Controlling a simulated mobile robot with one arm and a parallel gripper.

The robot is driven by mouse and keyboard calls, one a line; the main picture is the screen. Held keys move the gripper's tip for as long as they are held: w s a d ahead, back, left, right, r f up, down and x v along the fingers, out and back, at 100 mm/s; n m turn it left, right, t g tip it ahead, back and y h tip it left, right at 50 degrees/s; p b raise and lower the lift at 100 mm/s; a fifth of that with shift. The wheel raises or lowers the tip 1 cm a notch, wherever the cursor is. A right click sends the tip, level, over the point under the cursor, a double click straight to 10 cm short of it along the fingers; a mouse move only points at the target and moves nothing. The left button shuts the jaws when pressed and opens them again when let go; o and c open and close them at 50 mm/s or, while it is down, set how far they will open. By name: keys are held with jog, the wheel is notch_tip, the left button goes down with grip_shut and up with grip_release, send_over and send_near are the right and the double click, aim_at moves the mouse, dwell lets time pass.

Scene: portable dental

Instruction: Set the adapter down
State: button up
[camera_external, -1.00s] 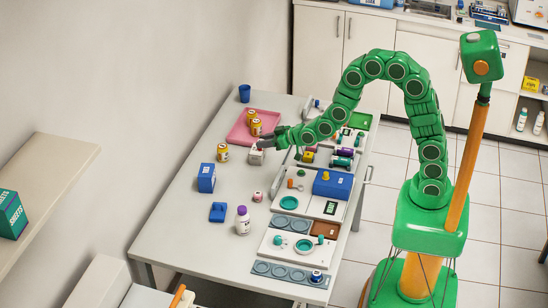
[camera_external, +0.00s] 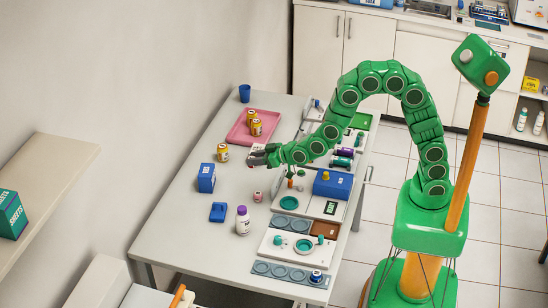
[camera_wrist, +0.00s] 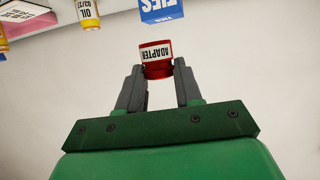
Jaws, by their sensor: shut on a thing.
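The adapter (camera_wrist: 155,60) is a small red piece with a white label reading ADAPTER. In the wrist view it sits between the tips of my two dark grey fingers, which are shut on it. In the external view my gripper (camera_external: 258,155) is over the left-middle part of the grey table (camera_external: 190,225), right of a yellow can and in front of the pink tray. The adapter is small there and partly hidden by the fingers. I cannot tell whether its underside touches the table.
A yellow can (camera_external: 222,152), a blue box (camera_external: 206,178), a blue item (camera_external: 218,212) and a white bottle with a purple cap (camera_external: 243,220) stand nearby. The pink tray (camera_external: 238,136) holds yellow cans. Trays and dishes fill the table's right side. The front left is clear.

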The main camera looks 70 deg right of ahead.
jog(key=s+a, duration=0.3)
jog(key=a, duration=0.9)
send_over(302, 277)
notch_tip(302, 277, down, 4)
jog(key=shift+d+r, duration=0.1)
jog(key=shift+f, duration=4.8)
jog(key=shift+f, duration=0.15)
jog(key=o, duration=1)
jog(key=shift+o, duration=0.2)
jog(key=shift+f, duration=0.1)
